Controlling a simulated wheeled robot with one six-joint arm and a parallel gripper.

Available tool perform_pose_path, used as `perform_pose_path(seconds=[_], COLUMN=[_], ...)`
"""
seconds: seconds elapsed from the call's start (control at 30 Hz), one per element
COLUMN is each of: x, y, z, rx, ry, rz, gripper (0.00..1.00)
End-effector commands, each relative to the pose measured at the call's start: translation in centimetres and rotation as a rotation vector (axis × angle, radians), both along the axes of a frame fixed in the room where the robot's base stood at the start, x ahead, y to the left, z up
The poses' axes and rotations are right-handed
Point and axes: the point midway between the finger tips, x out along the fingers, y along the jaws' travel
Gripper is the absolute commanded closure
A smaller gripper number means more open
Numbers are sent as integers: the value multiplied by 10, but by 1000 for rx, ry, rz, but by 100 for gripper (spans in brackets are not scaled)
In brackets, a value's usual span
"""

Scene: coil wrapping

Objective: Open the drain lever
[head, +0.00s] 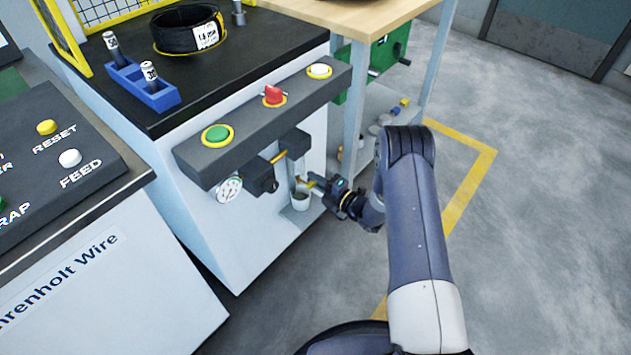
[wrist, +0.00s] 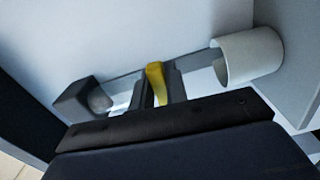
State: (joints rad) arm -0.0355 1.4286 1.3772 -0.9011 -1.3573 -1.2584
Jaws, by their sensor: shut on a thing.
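The drain lever, a small yellow tab (wrist: 156,82), stands between the two dark fingers of my gripper (wrist: 160,90) in the wrist view. The fingers are shut on it, and their lower parts hide its base. In the head view my gripper (head: 318,184) reaches in from the right, low on the front of the white machine, just beside a small light cup (head: 300,201). The lever shows there only as a tiny yellow patch at the fingertips. The cup also shows in the wrist view (wrist: 248,57), right of the fingers.
A table leg (head: 354,110) stands close behind. The floor at right is clear.

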Motion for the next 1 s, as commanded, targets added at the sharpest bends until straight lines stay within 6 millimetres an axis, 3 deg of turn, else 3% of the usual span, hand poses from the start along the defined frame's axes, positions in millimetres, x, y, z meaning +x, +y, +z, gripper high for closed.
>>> perform_pose_path(seconds=[1.0], x=[-9], y=[7], z=[-25], rx=[543], ry=[699], rz=[-2], gripper=[100])
